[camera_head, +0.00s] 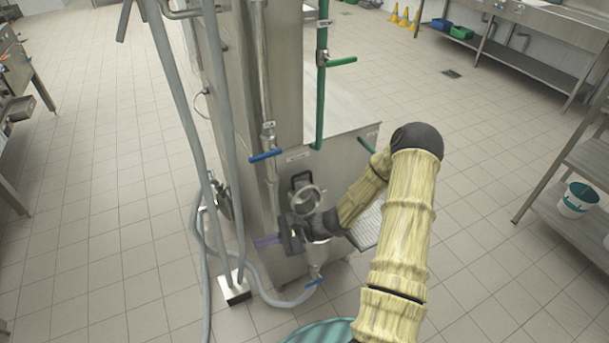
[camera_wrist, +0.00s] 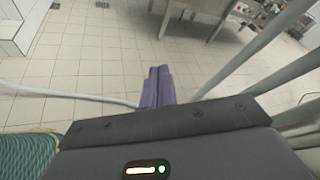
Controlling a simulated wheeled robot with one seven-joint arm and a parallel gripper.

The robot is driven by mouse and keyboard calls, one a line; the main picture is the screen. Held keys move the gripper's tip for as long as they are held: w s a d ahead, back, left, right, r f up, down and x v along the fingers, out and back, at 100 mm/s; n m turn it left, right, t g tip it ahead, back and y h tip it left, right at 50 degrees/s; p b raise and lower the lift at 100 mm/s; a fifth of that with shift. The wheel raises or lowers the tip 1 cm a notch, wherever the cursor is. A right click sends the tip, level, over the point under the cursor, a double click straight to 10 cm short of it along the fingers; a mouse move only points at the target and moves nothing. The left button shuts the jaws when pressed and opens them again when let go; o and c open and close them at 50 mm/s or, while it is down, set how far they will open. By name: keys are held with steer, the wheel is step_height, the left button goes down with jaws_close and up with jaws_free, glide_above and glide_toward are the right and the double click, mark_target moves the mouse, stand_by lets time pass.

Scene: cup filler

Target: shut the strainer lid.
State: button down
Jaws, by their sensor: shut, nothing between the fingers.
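The strainer is low on the front of the steel machine (camera_head: 285,255). Its round, pale-rimmed lid (camera_head: 306,199) stands raised and tilted, with a dark bracket behind it. My dark wrist covers part of the strainer body below the lid, so the seat is partly hidden. My gripper (camera_head: 262,241) is just left of and below the lid, apart from it as far as I can tell. Its purple fingers point left, away from the lid. In the wrist view the fingers (camera_wrist: 158,86) are together and empty, over floor tiles. The lid is not in the wrist view.
Grey hoses (camera_head: 203,130) and a small floor drain box (camera_head: 234,287) stand left of the machine. A teal ribbed tub (camera_head: 318,333) is at the bottom edge. Tiled floor at left is open.

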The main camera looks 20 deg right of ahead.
steer(key=w+d+f+m+t+h+p, duration=0.1)
steer(key=w+d+m+t+h, duration=0.2)
steer(key=d+m+t+h, duration=0.1)
steer(key=w+d+f+m+t+h+p, duration=0.1)
steer(key=w+d+m+t+h, duration=0.3)
steer(key=d+m, duration=0.5)
steer(key=w+d+f+m+t+h+p, duration=0.1)
steer(key=w+d+m+t+h+p, duration=0.1)
steer(key=d+m+t+h, duration=0.3)
steer(key=shift+w+d+f+m+t+p, duration=0.2)
steer(key=shift+w+d+m+t, duration=0.15)
steer(key=shift+d+m+t, duration=0.3)
steer(key=shift+w+d+f+m+t+p, duration=0.2)
steer(key=shift+w+d+m+t, duration=0.1)
steer(key=shift+d+m+t, duration=0.35)
